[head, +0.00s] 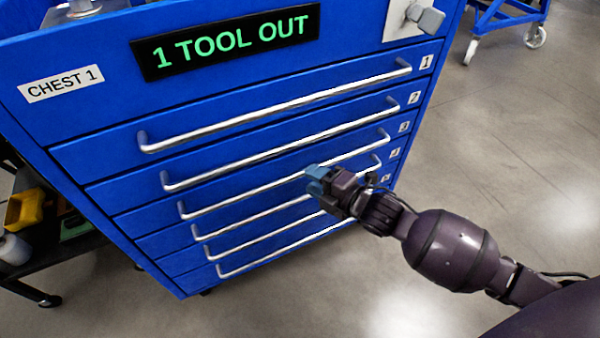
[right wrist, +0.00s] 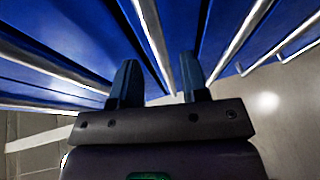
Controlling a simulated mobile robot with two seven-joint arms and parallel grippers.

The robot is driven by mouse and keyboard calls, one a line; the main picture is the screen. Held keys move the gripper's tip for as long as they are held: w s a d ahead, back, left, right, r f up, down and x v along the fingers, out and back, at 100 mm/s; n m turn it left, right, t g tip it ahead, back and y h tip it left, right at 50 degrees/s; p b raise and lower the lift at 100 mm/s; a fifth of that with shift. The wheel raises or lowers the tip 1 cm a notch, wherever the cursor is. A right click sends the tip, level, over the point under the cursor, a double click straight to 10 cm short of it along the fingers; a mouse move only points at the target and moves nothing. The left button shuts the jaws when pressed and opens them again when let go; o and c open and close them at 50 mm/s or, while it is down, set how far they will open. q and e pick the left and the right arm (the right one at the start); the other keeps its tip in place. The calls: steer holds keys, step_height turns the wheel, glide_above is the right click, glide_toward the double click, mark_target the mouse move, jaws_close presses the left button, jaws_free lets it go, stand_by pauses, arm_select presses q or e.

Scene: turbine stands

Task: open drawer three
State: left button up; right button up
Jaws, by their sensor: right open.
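The blue chest has several stacked drawers with silver bar handles, all looking shut. Drawer three (head: 152,219), labelled 3 at its right end, is the third from the top. Its handle (head: 240,194) runs across the front and passes behind my right gripper (head: 314,176). That gripper is open, with its fingertips at this handle, right of the bar's middle. In the right wrist view a silver bar (right wrist: 150,25) runs between the two parted fingers of the gripper (right wrist: 158,62). Whether the fingers touch it I cannot tell. My left gripper is out of view.
The handles of drawer two (head: 270,149) and drawer four (head: 240,217) lie close above and below. A dark cart with a yellow bin (head: 25,209) stands at the left. A blue wheeled frame (head: 495,18) stands at the back right. The floor right of the chest is clear.

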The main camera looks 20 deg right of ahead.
steer(key=x, duration=0.3)
steer(key=shift+w+a+f+b, duration=0.2)
steer(key=shift+w+b, duration=0.1)
steer(key=shift+b, duration=0.1)
steer(key=shift+w, duration=0.25)
steer(key=shift+r, duration=0.1)
jaws_close()
